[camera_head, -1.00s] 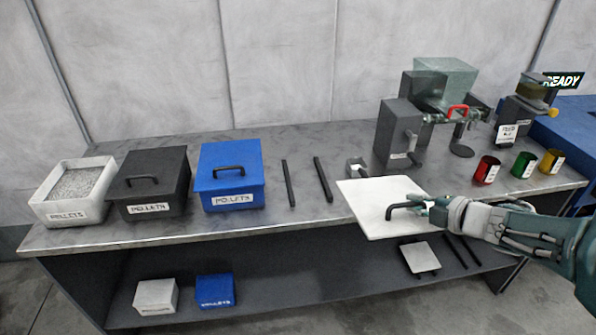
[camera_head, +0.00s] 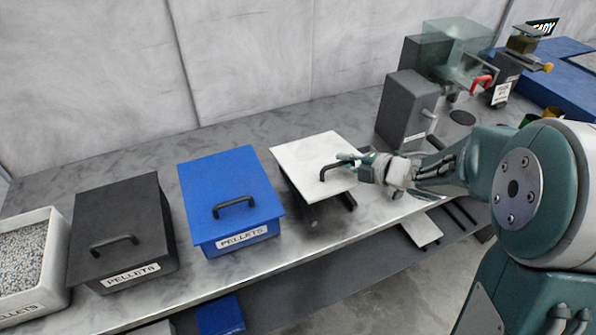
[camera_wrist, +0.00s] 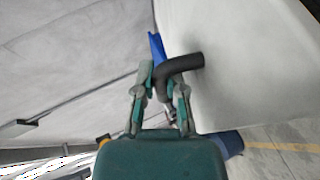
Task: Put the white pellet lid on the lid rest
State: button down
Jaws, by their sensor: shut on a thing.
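The white pellet lid (camera_head: 300,150) is a flat white plate with a black handle (camera_head: 334,171). My gripper (camera_head: 350,162) is shut on that handle from the right. In the wrist view, my gripper (camera_wrist: 160,88) has its fingers at the dark handle (camera_wrist: 182,64), with the white lid (camera_wrist: 245,75) standing behind it. The lid is over the lid rest, a pair of dark bars; their near ends (camera_head: 309,217) stick out below its front edge. I cannot tell whether the lid touches the bars or hangs just above them.
An open white pellet bin (camera_head: 35,250) stands at the far left. The black bin (camera_head: 120,225) and blue bin (camera_head: 225,185) have their lids on; the blue one is close to the white lid's left side. A grey machine (camera_head: 405,110) stands behind on the right.

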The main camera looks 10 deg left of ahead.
jog(key=shift+w+a+f, duration=0.15)
jog(key=shift+a+f, duration=0.55)
jog(key=shift+f, duration=0.15)
jog(key=f, duration=0.2)
jog(key=d+f, duration=0.1)
jog(key=f, duration=0.2)
jog(key=shift+d, duration=0.15)
jog(key=f, duration=0.1)
jog(key=a+f, duration=0.1)
jog(key=f, duration=0.1)
jog(key=shift+f, duration=0.3)
jog(key=shift+a+f, duration=0.2)
jog(key=shift+d, duration=0.3)
jog(key=c, duration=1)
grip_release()
jog(key=shift+d, duration=0.15)
jog(key=shift+o, duration=1.4)
jog(key=shift+a, duration=0.25)
